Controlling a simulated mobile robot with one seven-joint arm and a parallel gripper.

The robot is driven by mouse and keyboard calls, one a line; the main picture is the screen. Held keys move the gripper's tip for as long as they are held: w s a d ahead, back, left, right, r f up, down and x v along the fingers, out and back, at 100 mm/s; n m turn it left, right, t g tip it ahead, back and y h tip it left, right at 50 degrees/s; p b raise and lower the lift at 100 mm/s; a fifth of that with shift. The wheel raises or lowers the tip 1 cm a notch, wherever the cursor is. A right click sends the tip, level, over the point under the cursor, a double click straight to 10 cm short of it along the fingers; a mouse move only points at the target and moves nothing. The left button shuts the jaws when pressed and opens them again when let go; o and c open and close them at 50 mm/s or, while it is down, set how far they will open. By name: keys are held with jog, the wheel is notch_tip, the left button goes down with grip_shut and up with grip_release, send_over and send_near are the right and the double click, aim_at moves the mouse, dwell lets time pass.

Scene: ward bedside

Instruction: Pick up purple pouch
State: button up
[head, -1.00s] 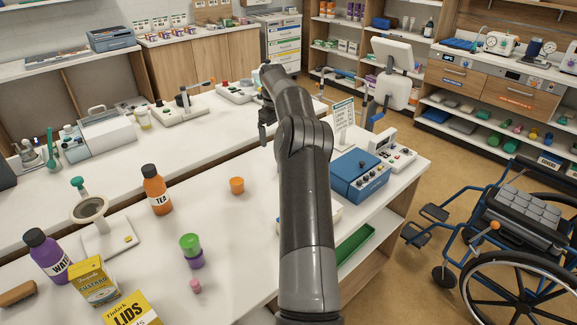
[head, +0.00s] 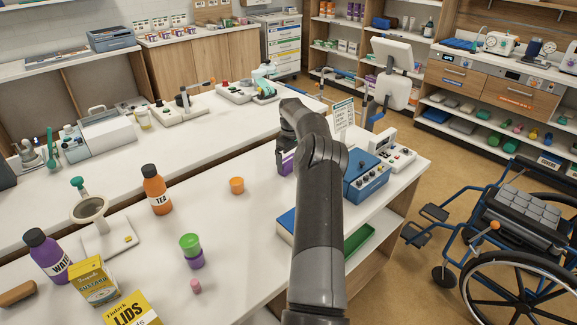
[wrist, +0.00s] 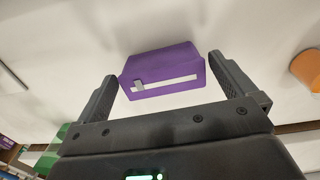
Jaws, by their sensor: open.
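The purple pouch (wrist: 165,62) is a small boxy item with a pale strip across its near face, on the white counter (head: 225,130). In the head view only a small part of the pouch (head: 286,163) shows beside my arm. My gripper (wrist: 162,72) is open in the wrist view, with one finger on each side of the pouch's near part. Small gaps show between the fingers and the pouch, and I cannot tell whether either touches it. In the head view my gripper is largely hidden by my arm.
A blue device (head: 368,180) stands right of my arm. An orange tea bottle (head: 156,190) and a green-lidded purple container (head: 191,250) stand farther left.

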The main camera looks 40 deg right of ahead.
notch_tip(320, 180, down, 3)
jog(key=shift+s+f, duration=0.1)
jog(key=c, duration=0.7)
